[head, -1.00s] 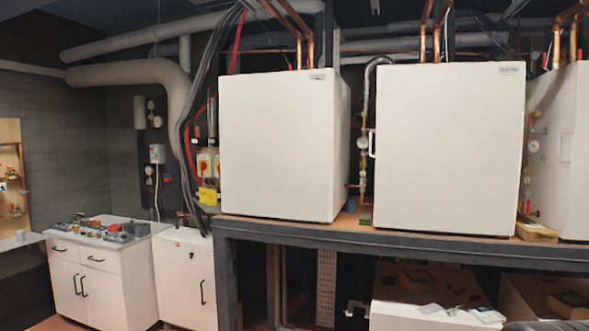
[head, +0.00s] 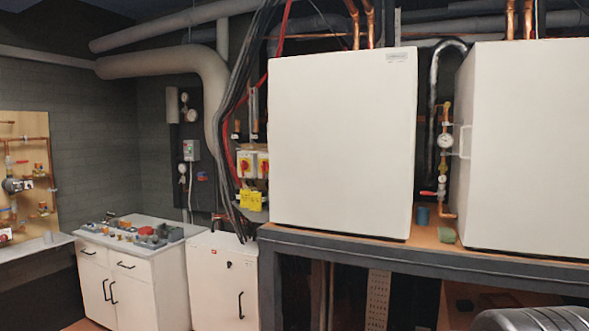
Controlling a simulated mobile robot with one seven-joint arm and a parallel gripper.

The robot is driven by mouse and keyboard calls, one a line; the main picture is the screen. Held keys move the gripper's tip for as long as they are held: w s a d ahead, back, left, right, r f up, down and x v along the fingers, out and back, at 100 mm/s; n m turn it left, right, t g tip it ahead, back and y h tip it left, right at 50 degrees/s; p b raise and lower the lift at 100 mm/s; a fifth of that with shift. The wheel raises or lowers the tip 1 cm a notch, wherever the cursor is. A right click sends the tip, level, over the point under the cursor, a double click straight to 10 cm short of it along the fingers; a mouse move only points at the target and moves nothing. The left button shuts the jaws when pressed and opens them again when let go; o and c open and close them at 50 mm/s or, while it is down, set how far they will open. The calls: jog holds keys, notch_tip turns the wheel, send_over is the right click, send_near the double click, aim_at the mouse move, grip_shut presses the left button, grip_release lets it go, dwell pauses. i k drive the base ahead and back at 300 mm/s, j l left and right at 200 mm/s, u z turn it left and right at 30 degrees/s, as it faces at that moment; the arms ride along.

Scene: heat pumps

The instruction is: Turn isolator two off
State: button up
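The left isolator (head: 245,166) and the right isolator (head: 263,166) are small in the head view. I cannot read their numbers or make out their knob positions, so I cannot tell which is isolator two. A yellow label (head: 250,199) with unreadable writing hangs just below them. My gripper is not in view. A dark grey ribbed part at the bottom right corner seems to be part of my arm.
Black and red cables (head: 236,130) run down just left of the isolators. The heat pump (head: 343,145) stands on a grey-edged bench (head: 330,255) to their right. A white cabinet (head: 222,280) stands below them, beside a cluttered worktop (head: 140,232). Pipework with gauges (head: 445,140) is between the heat pumps.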

aim_at(264, 167)
jog(key=i+j+u, duration=0.1)
jog(key=i+j, duration=0.15)
jog(key=i+j+u, duration=0.1)
jog(key=i+j, duration=0.15)
jog(key=i, duration=0.2)
jog(key=i+j+u, duration=0.1)
jog(key=i, duration=0.3)
jog(key=i+j+z, duration=0.1)
jog(key=z, duration=0.15)
jog(key=i+j+z, duration=0.15)
jog(key=z, duration=0.15)
jog(key=i+j+z, duration=0.2)
jog(key=j, duration=0.15)
jog(key=i+j+z, duration=0.2)
jog(key=j+z, duration=0.2)
jog(key=j, duration=0.3)
jog(key=i+j, duration=0.15)
jog(key=j, duration=0.2)
jog(key=i+j+z, duration=0.1)
jog(key=j, duration=0.25)
jog(key=i+j, duration=0.15)
jog(key=j, duration=0.2)
jog(key=z, duration=0.05)
